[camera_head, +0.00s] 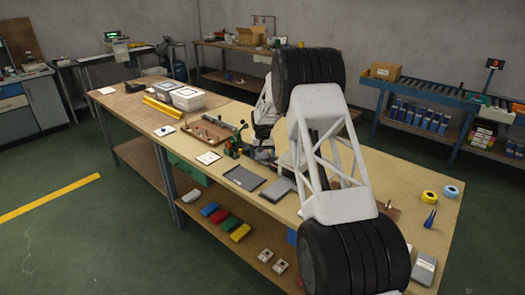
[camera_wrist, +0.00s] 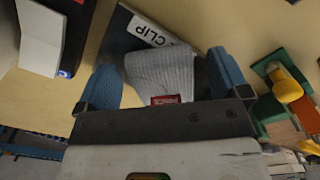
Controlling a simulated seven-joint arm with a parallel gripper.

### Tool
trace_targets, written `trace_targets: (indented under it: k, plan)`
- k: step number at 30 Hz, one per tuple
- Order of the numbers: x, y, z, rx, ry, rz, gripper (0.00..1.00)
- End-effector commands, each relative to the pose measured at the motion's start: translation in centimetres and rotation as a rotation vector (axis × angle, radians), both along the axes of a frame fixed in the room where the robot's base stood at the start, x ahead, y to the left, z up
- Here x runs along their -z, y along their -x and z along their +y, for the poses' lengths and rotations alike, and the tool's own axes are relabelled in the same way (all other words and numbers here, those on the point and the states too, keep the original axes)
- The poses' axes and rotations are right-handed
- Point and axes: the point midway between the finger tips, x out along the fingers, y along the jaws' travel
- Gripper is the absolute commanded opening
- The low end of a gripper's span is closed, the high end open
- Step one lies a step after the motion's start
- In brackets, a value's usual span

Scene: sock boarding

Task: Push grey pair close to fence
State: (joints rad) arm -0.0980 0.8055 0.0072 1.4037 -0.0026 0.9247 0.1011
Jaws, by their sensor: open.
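In the wrist view, a grey ribbed knit piece (camera_wrist: 163,75) with a red label (camera_wrist: 166,100), apparently the grey pair, lies between the two blue fingers of my gripper (camera_wrist: 160,62). The fingers are open, one on each side; whether either touches the knit is unclear. A dark flat piece with a white label reading "CLIP" (camera_wrist: 148,30) lies just beyond the knit. In the head view, my gripper (camera_head: 263,154) is low over the middle of the bench, partly hidden by my arm. The grey pair is not clear there, and I cannot pick out the fence for sure.
A green fixture with a yellow knob (camera_wrist: 288,88) stands right of my gripper in the wrist view. A white block (camera_wrist: 40,38) is at upper left. In the head view, a dark grey sheet (camera_head: 243,178) lies near the bench's front edge; yellow tape (camera_head: 429,196) is at right.

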Motion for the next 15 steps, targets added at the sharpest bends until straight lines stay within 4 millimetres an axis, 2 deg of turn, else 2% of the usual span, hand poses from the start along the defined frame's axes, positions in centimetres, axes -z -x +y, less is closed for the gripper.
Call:
trace_targets:
  k: [11,15]
  plan:
    - [0.36,-0.01,0.0,0.0,0.0,0.0,0.94]
    - [0.36,-0.01,0.0,0.0,0.0,0.0,0.74]
